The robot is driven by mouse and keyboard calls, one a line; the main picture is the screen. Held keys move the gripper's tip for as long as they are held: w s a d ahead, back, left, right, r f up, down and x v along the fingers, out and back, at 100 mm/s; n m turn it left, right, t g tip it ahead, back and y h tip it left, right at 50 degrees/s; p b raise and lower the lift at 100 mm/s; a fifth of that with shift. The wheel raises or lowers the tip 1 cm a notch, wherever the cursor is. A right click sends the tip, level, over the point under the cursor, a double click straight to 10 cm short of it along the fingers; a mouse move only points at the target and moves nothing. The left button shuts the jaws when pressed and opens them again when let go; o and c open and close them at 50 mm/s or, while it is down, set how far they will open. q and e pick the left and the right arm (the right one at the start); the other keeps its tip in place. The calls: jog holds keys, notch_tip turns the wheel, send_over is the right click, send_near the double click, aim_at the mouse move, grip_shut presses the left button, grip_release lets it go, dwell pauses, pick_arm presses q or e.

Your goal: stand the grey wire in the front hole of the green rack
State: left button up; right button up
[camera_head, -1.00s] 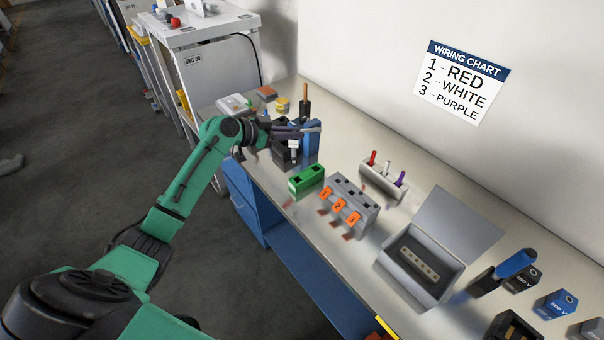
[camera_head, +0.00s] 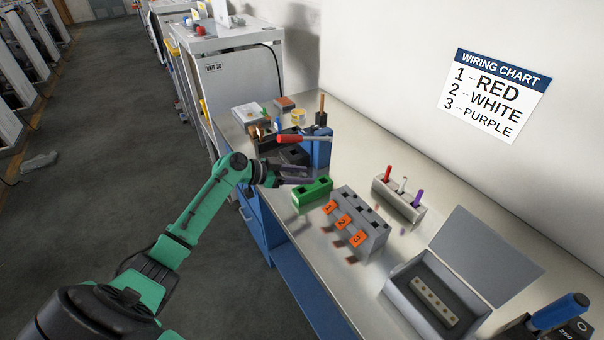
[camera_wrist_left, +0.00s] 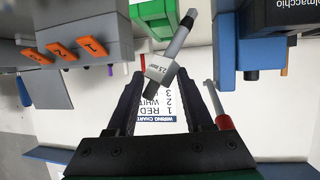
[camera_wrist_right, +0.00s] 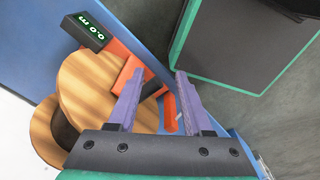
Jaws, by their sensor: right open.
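The grey wire (camera_wrist_left: 178,42) has a pale tag marked 2.5 and a dark end. The wire is hard to make out in the head view. My right gripper (camera_wrist_right: 160,72) is open and empty.
Beside the green rack stands a grey block (camera_head: 366,225) with orange number tags. A blue holder (camera_head: 318,150) and a red-handled screwdriver (camera_head: 293,138) are behind my left gripper. Coloured wires stand in a pale rack (camera_head: 400,200). A wooden reel (camera_wrist_right: 95,85) lies below my right gripper.

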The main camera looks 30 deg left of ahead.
pick_arm(q)
jog(key=shift+w+a+f, duration=0.2)
jog(key=shift+w, duration=0.35)
jog(key=shift+s+d+r, duration=0.15)
jog(key=shift+s+r, duration=0.05)
jog(key=shift+r, duration=0.1)
jog(key=shift+s+d+r, duration=0.1)
jog(key=shift+s+r, duration=0.4)
jog(key=p+v, duration=0.3)
jog(key=v, duration=0.8)
jog(key=shift+a+p, duration=0.3)
jog(key=shift+a, duration=0.05)
pick_arm(e)
jog(key=r, duration=0.1)
jog(key=w+r, duration=0.1)
jog(key=r, duration=0.1)
jog(key=shift+d+r, duration=0.2)
jog(key=shift+r, duration=0.1)
pick_arm(q)
jog(key=shift+f, duration=0.15)
